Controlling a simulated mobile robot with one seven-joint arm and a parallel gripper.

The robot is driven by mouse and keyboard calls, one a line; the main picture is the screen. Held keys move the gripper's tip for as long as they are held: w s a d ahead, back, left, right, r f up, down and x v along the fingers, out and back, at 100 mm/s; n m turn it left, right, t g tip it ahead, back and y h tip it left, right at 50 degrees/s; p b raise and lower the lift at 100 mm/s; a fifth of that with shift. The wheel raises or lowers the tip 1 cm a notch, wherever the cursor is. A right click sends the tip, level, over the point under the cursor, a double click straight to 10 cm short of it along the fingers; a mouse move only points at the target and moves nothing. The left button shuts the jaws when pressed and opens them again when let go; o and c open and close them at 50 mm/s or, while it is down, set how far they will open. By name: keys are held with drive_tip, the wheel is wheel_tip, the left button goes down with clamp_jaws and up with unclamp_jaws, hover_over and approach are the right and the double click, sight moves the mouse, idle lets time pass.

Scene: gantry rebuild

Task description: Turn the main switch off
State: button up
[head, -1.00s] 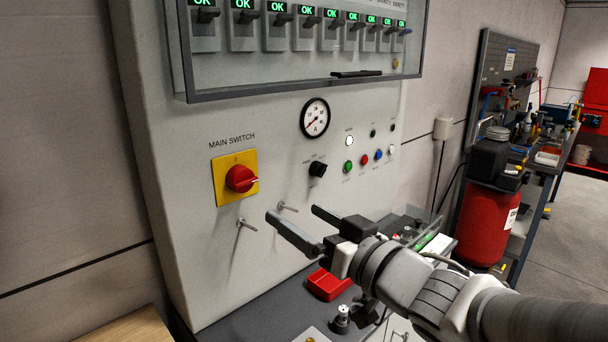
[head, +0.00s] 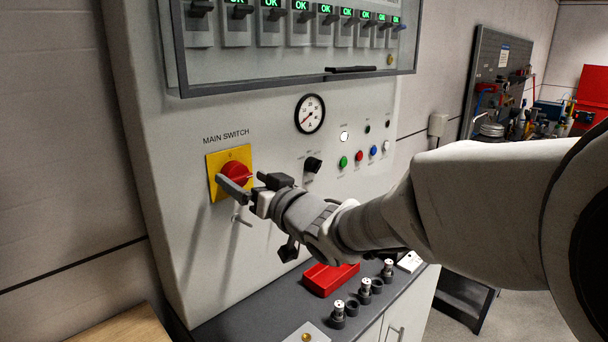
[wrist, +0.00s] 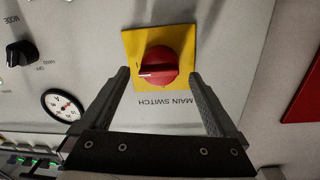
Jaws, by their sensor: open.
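The main switch is a red rotary knob (head: 235,173) on a yellow plate (head: 215,161), on the grey panel under the words MAIN SWITCH. In the wrist view the red knob (wrist: 159,66) lies between and just beyond my fingertips, on its yellow plate (wrist: 130,45). A white mark shows at the left end of its handle there. My gripper (head: 245,182) is open in front of the knob, one finger on each side of it in the wrist view (wrist: 158,75). I cannot tell whether a finger touches the knob. In the head view the near finger hides the knob's lower part.
A black selector knob (head: 313,164), a gauge (head: 309,114) and coloured buttons (head: 360,155) are to the right.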

drive_tip(key=shift+x, duration=1.05)
drive_tip(key=c, duration=1.3)
